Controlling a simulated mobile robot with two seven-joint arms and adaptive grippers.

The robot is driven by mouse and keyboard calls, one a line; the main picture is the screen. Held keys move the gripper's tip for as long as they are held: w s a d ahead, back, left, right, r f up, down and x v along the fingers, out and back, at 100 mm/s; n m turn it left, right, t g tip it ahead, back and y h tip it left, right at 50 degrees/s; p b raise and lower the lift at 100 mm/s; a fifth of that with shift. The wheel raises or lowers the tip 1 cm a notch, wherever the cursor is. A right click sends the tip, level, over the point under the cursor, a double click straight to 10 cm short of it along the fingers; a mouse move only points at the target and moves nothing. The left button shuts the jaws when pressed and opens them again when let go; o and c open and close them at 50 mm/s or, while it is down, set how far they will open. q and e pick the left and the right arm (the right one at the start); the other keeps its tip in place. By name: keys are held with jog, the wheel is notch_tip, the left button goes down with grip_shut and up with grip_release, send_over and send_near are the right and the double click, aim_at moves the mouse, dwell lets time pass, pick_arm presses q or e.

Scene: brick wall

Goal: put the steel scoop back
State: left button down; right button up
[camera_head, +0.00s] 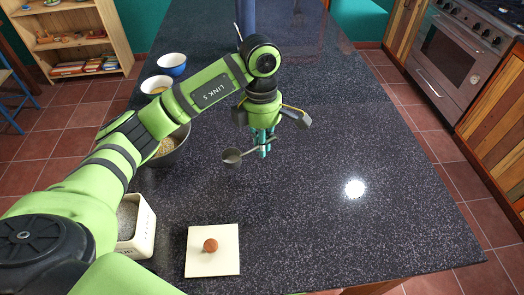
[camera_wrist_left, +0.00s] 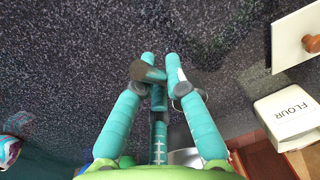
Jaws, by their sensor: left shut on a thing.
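My left gripper (camera_head: 265,152) points down over the dark counter, its teal fingers shut on the steel scoop (camera_head: 232,157). The scoop's round cup sticks out to the left of the fingers in the head view, and its handle runs between them. In the wrist view the left gripper's fingertips (camera_wrist_left: 160,60) are close together, and the fingers hide part of the scoop. A white flour box (camera_head: 145,232), marked FLOUR in the wrist view (camera_wrist_left: 290,112), stands open at the near left, partly behind my arm. My right gripper is not in view.
A square cream lid with a brown knob (camera_head: 230,262) lies near the front edge. A large bowl (camera_head: 180,150) is partly hidden by my arm. A blue bowl (camera_head: 172,64) and a pale bowl (camera_head: 155,86) stand farther back. The counter's right side (camera_head: 390,180) is clear.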

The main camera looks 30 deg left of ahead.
pick_arm(q)
notch_tip(320, 180, down, 3)
jog(key=shift+f+p, duration=0.2)
jog(key=shift+p, duration=0.55)
jog(key=shift+f, duration=0.2)
jog(key=shift+f+b, duration=0.2)
jog(key=shift+b, duration=0.1)
jog(key=c, duration=1.3)
grip_release()
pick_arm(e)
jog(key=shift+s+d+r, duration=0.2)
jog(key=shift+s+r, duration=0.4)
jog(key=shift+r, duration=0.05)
pick_arm(q)
jog(key=shift+r, duration=0.15)
